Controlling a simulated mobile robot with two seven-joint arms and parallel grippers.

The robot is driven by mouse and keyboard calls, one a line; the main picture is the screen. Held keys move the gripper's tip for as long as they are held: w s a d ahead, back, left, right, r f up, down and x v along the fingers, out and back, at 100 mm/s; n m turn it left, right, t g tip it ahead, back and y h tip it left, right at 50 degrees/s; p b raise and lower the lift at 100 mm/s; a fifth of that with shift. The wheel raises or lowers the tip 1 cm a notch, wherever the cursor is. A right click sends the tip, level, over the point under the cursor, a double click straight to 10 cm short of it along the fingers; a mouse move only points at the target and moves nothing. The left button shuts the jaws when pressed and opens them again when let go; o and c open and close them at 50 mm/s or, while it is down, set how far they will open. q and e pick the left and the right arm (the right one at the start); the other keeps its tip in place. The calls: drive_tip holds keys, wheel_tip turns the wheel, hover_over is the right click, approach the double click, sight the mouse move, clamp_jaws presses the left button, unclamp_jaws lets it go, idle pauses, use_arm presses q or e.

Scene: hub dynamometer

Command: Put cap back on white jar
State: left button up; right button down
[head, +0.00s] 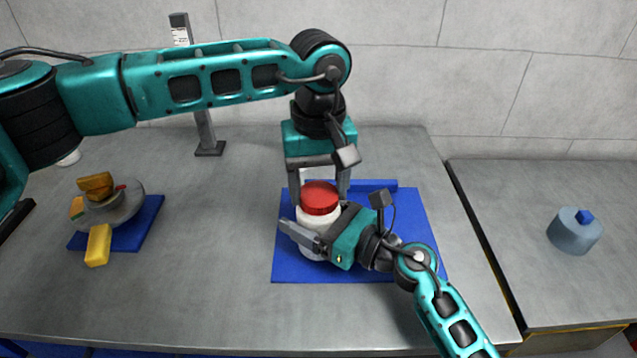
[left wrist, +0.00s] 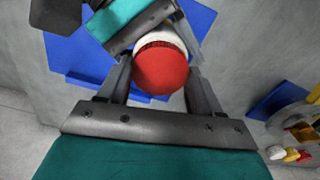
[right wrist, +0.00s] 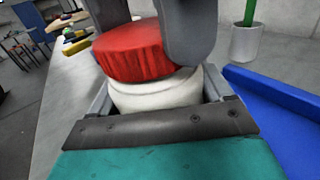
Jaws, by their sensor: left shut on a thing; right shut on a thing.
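The white jar (head: 306,222) stands upright on a blue mat (head: 420,225). Its red cap (head: 319,197) is at the jar's mouth; whether it is fully seated or threaded I cannot tell. My left gripper (head: 319,188) comes from above, its fingers on either side of the cap, shut on it; the left wrist view shows the cap (left wrist: 160,68) between them. My right gripper (head: 318,228) comes from the right and is shut on the jar's body, partly hiding it. The right wrist view shows the cap (right wrist: 133,50) just above the white jar (right wrist: 155,92), partly hidden by a left finger.
A grey dish (head: 125,205) with yellow and orange pieces sits on a blue tray (head: 150,212) at the left. A grey post (head: 204,125) stands at the back. A blue-grey cylinder (head: 573,235) stands on the right table. The table between dish and mat is clear.

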use_arm(q)
drive_tip(key=m, duration=0.7)
drive_tip(key=shift+m, duration=0.4)
drive_tip(key=m, duration=0.6)
drive_tip(key=o, duration=1)
drive_tip(key=shift+r, duration=2.25)
drive_tip(key=shift+c, duration=0.4)
